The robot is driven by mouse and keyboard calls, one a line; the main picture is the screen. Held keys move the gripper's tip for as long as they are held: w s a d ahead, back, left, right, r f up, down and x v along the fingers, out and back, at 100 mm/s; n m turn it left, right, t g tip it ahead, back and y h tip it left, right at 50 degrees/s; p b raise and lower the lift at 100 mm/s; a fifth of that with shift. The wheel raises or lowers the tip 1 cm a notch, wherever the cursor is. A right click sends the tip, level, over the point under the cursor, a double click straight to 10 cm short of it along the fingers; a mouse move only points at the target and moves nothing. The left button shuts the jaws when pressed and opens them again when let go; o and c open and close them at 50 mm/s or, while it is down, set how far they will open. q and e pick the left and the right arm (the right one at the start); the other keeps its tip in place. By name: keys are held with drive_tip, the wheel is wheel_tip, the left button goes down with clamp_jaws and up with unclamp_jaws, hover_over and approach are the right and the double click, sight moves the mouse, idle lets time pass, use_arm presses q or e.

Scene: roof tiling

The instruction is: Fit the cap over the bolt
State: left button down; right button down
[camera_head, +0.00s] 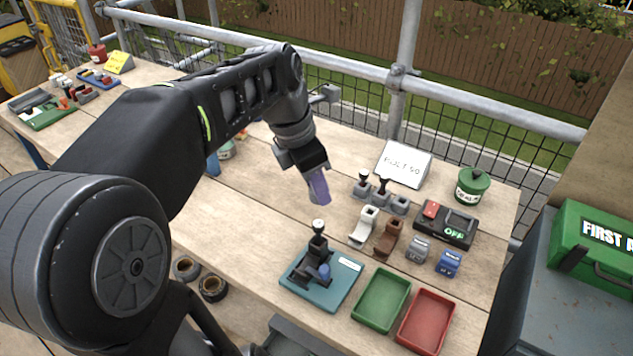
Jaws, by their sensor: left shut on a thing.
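My left gripper (311,171) points down above the middle of the table. It is shut on a small purple piece (319,187), held in the air; the fingers are mostly hidden, and I cannot tell for sure that the piece is the cap. To the front, a teal base (346,283) with a white label carries a dark upright post (317,247) with a pale top, and a short blue peg (324,272). I cannot tell which of these is the bolt. The purple piece is apart from both. My right gripper is not in view.
Green (382,299) and red (427,321) trays lie right of the base. White (363,226) and brown (388,238) parts, grey (417,249) and blue (448,263) blocks, a black box (445,224) and green canister (472,185) stand behind. Bare wood lies left of the base.

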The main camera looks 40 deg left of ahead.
sight(319, 223)
use_arm(q)
wheel_tip(319, 223, down, 4)
drive_tip(key=b, duration=0.2)
drive_tip(key=shift+r+b, duration=0.25)
drive_tip(key=shift+b, duration=0.05)
drive_tip(key=shift+f+b, duration=1.4)
drive_tip(key=shift+f, duration=0.6)
drive_tip(key=shift+f+b, duration=0.3)
drive_tip(key=shift+f, duration=0.15)
drive_tip(key=shift+f, duration=0.5)
drive_tip(key=c, duration=0.9)
unclamp_jaws()
